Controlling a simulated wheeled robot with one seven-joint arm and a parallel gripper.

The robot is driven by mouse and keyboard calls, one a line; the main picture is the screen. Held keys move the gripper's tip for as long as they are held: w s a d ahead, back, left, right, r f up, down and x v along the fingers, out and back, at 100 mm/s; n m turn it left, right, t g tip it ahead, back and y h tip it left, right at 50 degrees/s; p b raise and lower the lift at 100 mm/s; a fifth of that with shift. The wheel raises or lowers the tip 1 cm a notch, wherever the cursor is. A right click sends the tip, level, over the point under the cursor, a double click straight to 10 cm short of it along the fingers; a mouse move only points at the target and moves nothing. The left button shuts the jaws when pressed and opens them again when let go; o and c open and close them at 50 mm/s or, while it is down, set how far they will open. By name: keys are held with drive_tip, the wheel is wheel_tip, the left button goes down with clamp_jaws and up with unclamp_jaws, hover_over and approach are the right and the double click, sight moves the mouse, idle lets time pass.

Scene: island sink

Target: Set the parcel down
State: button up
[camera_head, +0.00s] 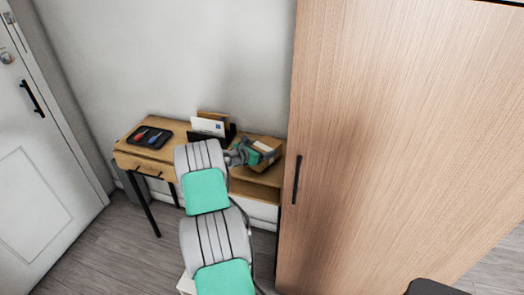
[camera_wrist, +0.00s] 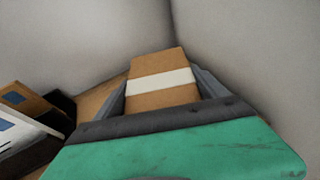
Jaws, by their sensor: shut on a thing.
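The parcel is a brown box with a white band. In the wrist view the parcel (camera_wrist: 160,97) sits between the two grey fingers of my gripper (camera_wrist: 164,83), which is shut on it. In the head view the parcel (camera_head: 266,162) shows beside my gripper (camera_head: 259,154), over the right end of the wooden desk (camera_head: 178,138). My gripper hides part of it. I cannot tell whether its underside touches the desk top.
A black tray (camera_head: 150,137) with small coloured items lies on the desk's left end. A letter holder with envelopes (camera_head: 208,126) stands at the back, left of the parcel. A tall wooden wardrobe (camera_head: 390,130) stands close on the right. Walls meet behind the parcel.

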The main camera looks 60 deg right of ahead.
drive_tip(key=shift+f, duration=0.9)
drive_tip(key=o, duration=1.6)
drive_tip(key=shift+c, duration=0.2)
drive_tip(key=shift+r, duration=0.2)
drive_tip(key=shift+w+a+r, duration=0.1)
drive_tip(key=shift+w+a, duration=0.1)
drive_tip(key=shift+a, duration=0.1)
drive_tip(key=w+a+r+m+t+y, duration=0.2)
drive_tip(key=w+a+r+m, duration=0.15)
drive_tip(key=a, duration=0.95)
drive_tip(key=w+a+r+m+t+y+b, duration=0.1)
drive_tip(key=w+a+r+m+t+y, duration=0.3)
drive_tip(key=a, duration=0.9)
drive_tip(key=w+a+r+m+t+y, duration=0.15)
drive_tip(key=w+a+r, duration=0.4)
drive_tip(key=a, duration=0.85)
drive_tip(key=s+a+r+m+y, duration=0.1)
drive_tip(key=s+a+m+y, duration=0.2)
drive_tip(key=a, duration=0.9)
drive_tip(key=s+a+r+m+y, duration=0.1)
drive_tip(key=s+a+m+y, duration=0.2)
drive_tip(key=s+a, duration=0.6)
drive_tip(key=a, duration=0.4)
drive_tip(key=shift+a, duration=0.3)
